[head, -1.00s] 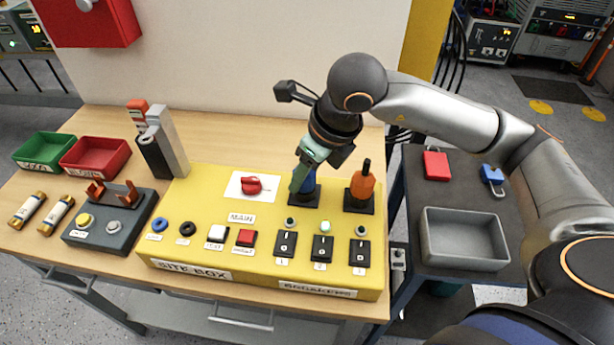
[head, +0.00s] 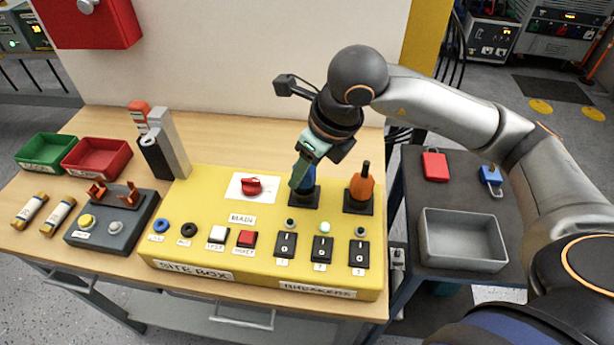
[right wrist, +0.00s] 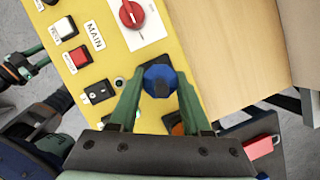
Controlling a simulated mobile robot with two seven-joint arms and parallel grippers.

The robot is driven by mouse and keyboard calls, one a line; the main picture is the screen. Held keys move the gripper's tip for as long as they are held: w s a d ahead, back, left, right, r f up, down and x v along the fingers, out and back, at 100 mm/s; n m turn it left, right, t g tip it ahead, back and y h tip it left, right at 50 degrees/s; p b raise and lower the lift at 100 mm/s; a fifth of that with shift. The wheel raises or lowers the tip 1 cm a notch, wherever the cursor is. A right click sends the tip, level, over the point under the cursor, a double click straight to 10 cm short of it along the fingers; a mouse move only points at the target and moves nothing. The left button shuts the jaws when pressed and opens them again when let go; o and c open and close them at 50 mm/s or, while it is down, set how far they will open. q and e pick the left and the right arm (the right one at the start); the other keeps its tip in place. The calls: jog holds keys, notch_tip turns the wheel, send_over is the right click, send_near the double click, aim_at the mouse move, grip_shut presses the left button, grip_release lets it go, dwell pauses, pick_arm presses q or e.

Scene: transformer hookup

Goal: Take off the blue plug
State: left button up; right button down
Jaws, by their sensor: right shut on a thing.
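The blue plug (head: 307,182) stands upright in its black socket base (head: 304,197) on the yellow site box (head: 200,212). It also shows in the right wrist view (right wrist: 160,82). My right gripper (head: 302,177) comes down from above and is shut on the blue plug, its green fingers on either side of it (right wrist: 156,98). The fingers hide part of the plug in the head view. My left gripper is not in the head view; dark and green parts at the left edge of the right wrist view are unclear.
An orange plug (head: 361,185) stands in a base just right of the blue one. A red knob (head: 251,185) lies to the left. Breaker switches line the box front. A grey tray (head: 464,262) and red (head: 435,166) and blue (head: 491,176) padlocks are on the side cart.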

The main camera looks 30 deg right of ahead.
jog(key=shift+r+p, duration=0.55)
jog(key=shift+r, duration=0.55)
jog(key=shift+r+p, duration=1.6)
jog(key=shift+r, duration=0.8)
